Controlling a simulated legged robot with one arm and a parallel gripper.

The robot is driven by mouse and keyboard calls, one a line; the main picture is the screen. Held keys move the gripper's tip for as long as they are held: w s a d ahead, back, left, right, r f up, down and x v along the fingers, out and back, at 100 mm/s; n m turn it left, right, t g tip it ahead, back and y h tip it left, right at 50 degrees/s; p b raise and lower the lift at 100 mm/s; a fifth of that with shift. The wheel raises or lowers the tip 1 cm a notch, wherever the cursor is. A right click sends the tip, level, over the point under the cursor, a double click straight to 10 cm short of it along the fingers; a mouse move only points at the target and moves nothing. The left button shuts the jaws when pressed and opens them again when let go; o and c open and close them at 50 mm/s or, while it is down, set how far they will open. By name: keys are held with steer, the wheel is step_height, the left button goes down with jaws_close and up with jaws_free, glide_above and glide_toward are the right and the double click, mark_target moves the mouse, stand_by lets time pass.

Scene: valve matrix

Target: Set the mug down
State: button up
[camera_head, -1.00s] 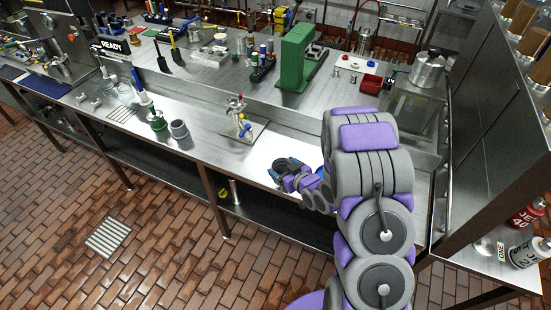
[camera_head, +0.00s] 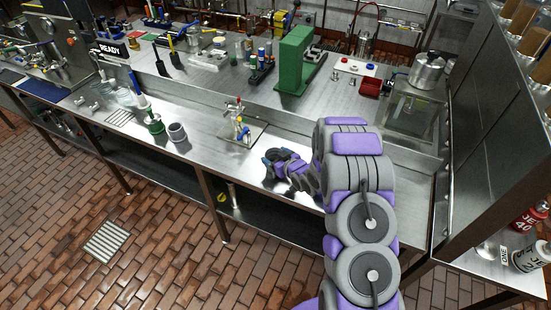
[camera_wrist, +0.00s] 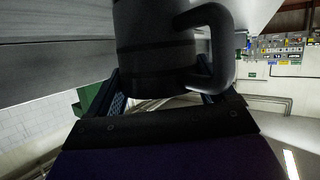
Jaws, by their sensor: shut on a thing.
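The dark grey mug (camera_wrist: 155,45) fills the upper middle of the wrist view, with its loop handle (camera_wrist: 222,45) to the right. My gripper (camera_wrist: 163,88) is shut on it, with a blue finger at each side. The mug appears turned in this view, and its rim is out of frame. In the head view, my gripper (camera_head: 272,160) is over the front part of the steel bench (camera_head: 205,160). I cannot make out the mug there, nor tell whether it touches the bench.
A valve stand (camera_head: 240,128) with a blue handle is just behind my gripper. A grey cup (camera_head: 177,132) and a green-based item (camera_head: 155,125) stand to the left. A tall green block (camera_head: 293,60) is on the raised rear level.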

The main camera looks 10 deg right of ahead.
steer(key=shift+f, duration=0.25)
steer(key=shift+r, duration=0.1)
steer(key=o, duration=0.9)
steer(key=shift+a, duration=0.2)
steer(key=shift+c, duration=0.2)
